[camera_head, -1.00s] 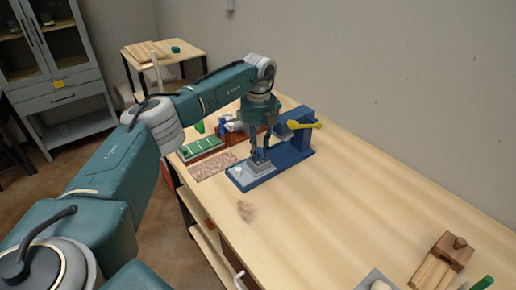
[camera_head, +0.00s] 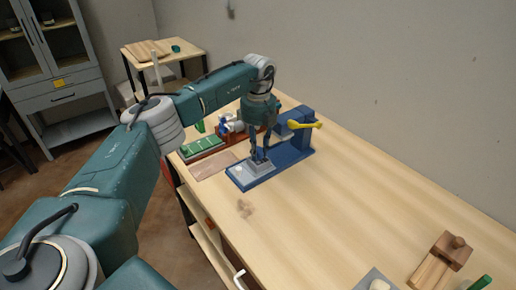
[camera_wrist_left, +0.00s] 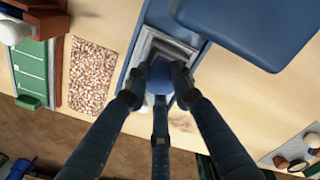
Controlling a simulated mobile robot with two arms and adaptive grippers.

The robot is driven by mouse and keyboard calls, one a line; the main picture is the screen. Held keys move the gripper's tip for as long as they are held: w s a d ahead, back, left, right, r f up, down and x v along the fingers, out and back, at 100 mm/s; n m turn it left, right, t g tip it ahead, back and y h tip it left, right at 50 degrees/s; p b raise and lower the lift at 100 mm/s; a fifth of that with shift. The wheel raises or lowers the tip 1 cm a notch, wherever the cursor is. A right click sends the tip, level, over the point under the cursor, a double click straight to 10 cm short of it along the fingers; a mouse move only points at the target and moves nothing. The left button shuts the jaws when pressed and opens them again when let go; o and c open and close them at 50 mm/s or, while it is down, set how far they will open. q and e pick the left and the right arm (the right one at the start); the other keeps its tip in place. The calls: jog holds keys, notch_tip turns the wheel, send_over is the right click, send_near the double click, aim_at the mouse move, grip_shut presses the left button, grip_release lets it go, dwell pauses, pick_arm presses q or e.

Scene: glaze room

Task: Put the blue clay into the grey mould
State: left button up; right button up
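The grey mould (camera_head: 265,170) sits on the blue base of a press with a yellow handle. In the left wrist view, its stepped square rim (camera_wrist_left: 178,44) shows around and beyond my fingertips. The blue clay (camera_wrist_left: 160,76) is a small rounded lump between the fingers of my left gripper (camera_wrist_left: 158,82), which appear to touch it on both sides. It is over the mould; I cannot tell whether it touches the mould's floor. In the head view my left gripper (camera_head: 260,156) points down at the mould, and its fingers hide the clay. My right gripper is not in view.
The blue press (camera_head: 298,140) rises just right of the gripper, with its yellow handle (camera_head: 305,125) sticking out. A speckled mat (camera_head: 213,165) and a green tray (camera_head: 203,148) lie to the left. A wooden tool (camera_head: 440,260) lies front right. The middle of the table is clear.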

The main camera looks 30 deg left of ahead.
pick_arm(q)
jog(key=shift+p, duration=0.3)
dwell(0.5)
dwell(0.4)
jog(key=o, duration=1.2)
jog(key=shift+r, duration=0.15)
